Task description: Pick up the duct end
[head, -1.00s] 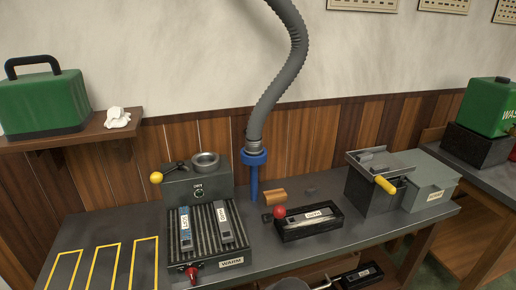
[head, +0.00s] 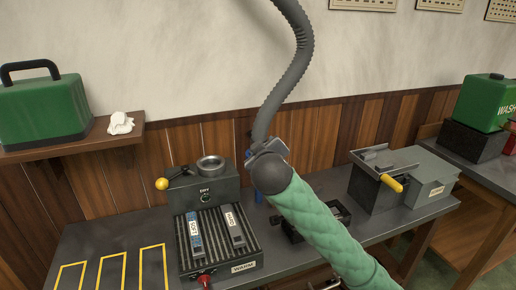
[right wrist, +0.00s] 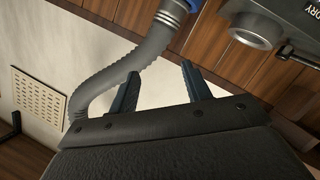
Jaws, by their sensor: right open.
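The duct is a grey ribbed hose (head: 285,88) hanging down from the top of the head view. Its lower end is mostly hidden behind my right gripper (head: 264,148), with a bit of blue showing beside it. In the right wrist view, the grey duct end (right wrist: 172,16) with a blue collar (right wrist: 190,4) lies at the top, beyond the fingertips. My right gripper (right wrist: 160,69) is open there, and its two fingers point toward the duct. I see nothing held between them, and cannot tell whether they touch it. My left gripper is not in view.
A grey unit with a yellow-knobbed lever (head: 162,184) and ribbed plate (head: 216,240) stands left of my right arm. A black tray (head: 343,213) is partly hidden behind the arm. A grey box (head: 376,193) stands right. Yellow-outlined bays (head: 112,268) are empty.

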